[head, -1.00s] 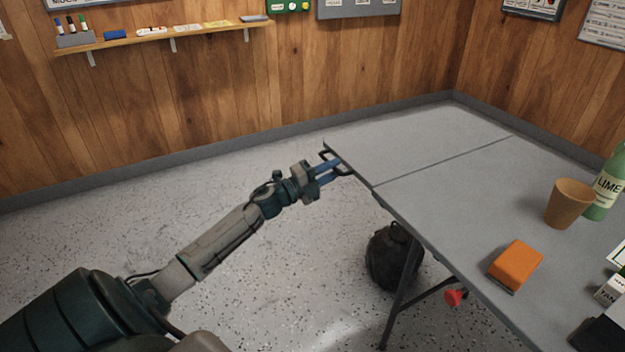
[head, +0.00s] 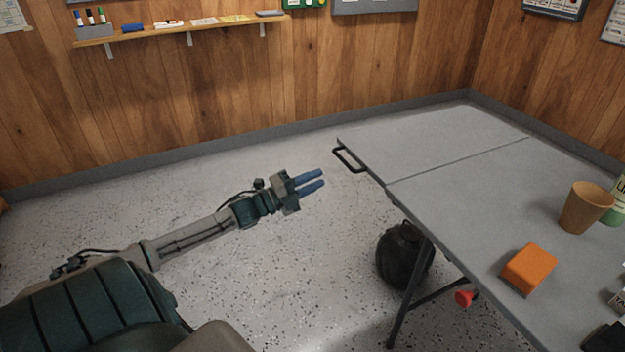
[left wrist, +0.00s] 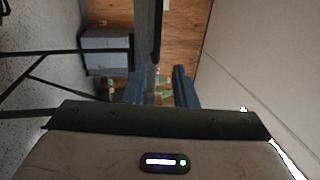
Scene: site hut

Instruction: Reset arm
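My left gripper (head: 323,178) is in mid-air over the floor, just left of the grey folding table (head: 450,150). Its two blue fingers are apart with nothing between them. They also show apart in the left wrist view (left wrist: 160,88). A black handle (head: 346,160) sticks out from the table's left edge, a short way right of the fingertips. The fingers do not touch it. My right gripper is not in view.
On the table are an orange block (head: 528,268), a tan cup (head: 585,207) and a green bottle (head: 619,205), partly cut off. A dark round bag (head: 404,255) is on the floor by the table leg. A shelf (head: 180,33) runs along the wall.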

